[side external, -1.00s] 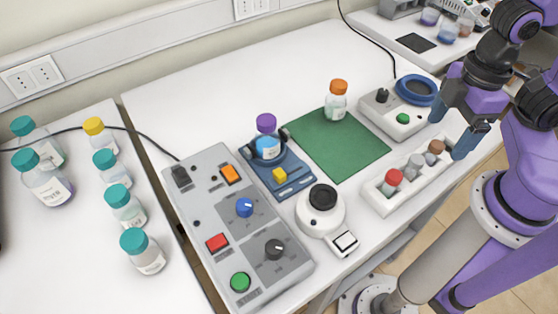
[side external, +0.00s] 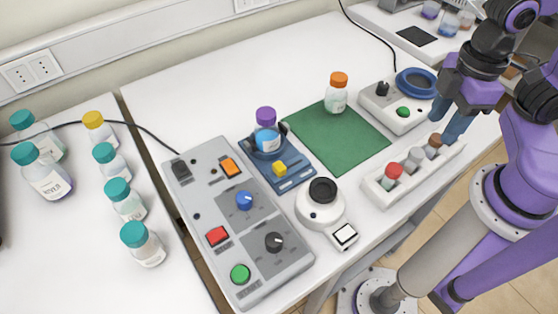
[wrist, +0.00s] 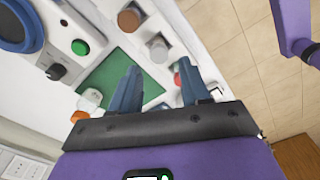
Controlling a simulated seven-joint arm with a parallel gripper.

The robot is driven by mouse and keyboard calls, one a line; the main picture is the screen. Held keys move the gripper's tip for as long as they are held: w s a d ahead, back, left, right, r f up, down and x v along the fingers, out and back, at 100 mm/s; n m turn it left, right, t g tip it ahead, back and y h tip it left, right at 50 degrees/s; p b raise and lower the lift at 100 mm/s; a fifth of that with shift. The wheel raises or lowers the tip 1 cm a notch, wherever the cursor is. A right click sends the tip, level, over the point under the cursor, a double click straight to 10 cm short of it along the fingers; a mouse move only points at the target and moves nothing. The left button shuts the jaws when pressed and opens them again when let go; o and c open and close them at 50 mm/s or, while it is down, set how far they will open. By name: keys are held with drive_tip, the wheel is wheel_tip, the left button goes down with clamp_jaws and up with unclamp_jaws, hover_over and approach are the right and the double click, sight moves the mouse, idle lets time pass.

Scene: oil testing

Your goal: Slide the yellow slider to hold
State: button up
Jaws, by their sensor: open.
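The yellow slider (side external: 279,168) is a small block on a blue base plate (side external: 292,182) in the side view. A purple-capped bottle (side external: 266,138) with blue liquid sits in the dark holder at the plate's far end. The slider is towards the plate's left side, near the bottle. My gripper (side external: 455,125) is at the right, above the far end of the white vial rack, well away from the slider. In the wrist view its two blue fingers (wrist: 163,90) are apart with nothing held between them. The slider cannot be made out in the wrist view.
A grey control panel (side external: 207,187) lies left of the plate. A round white device (side external: 310,211) stands close to its right. A green mat (side external: 334,146) with an orange-capped bottle (side external: 337,94) is behind. The vial rack (side external: 380,199) stands between gripper and plate.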

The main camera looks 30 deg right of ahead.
drive_tip(key=w+a+r+m, duration=0.45)
drive_tip(key=w+a, duration=0.35)
drive_tip(key=a, duration=0.3)
drive_tip(key=m, duration=0.8)
approach(279, 166)
wheel_tip(279, 166, down, 9)
drive_tip(key=shift+w+a+r, duration=0.1)
drive_tip(key=shift+r, duration=0.05)
